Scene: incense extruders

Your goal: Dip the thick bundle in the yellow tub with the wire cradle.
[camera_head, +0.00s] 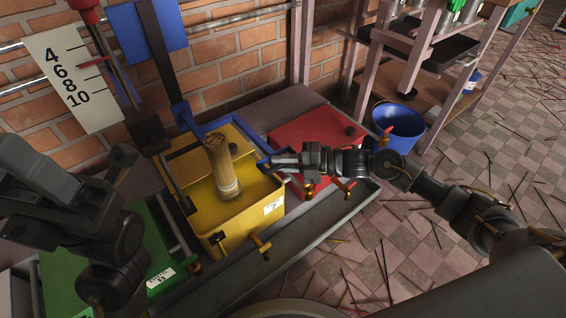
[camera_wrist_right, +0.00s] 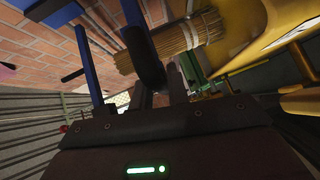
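The yellow tub (camera_head: 250,212) stands between a green and a red one. The thick bundle (camera_head: 220,163) of tan sticks stands nearly upright in it, its lower end pale; the bundle also shows in the right wrist view (camera_wrist_right: 185,37). A blue bar (camera_head: 238,122) runs around the tub's back and right side. I cannot make out the wire cradle clearly. My right gripper (camera_head: 276,161) is at the tub's right edge, by the blue bar's end and apart from the bundle. In the wrist view a dark rounded piece hides part of its fingers. My left gripper (camera_head: 122,160) is left of the tub, its fingers unclear.
A green tub (camera_head: 150,250) is at left and a red lid (camera_head: 305,135) at right. A numbered board (camera_head: 75,80) hangs on the brick wall. A blue bucket (camera_head: 398,128) stands on the floor by a wooden rack. Loose sticks litter the tiles.

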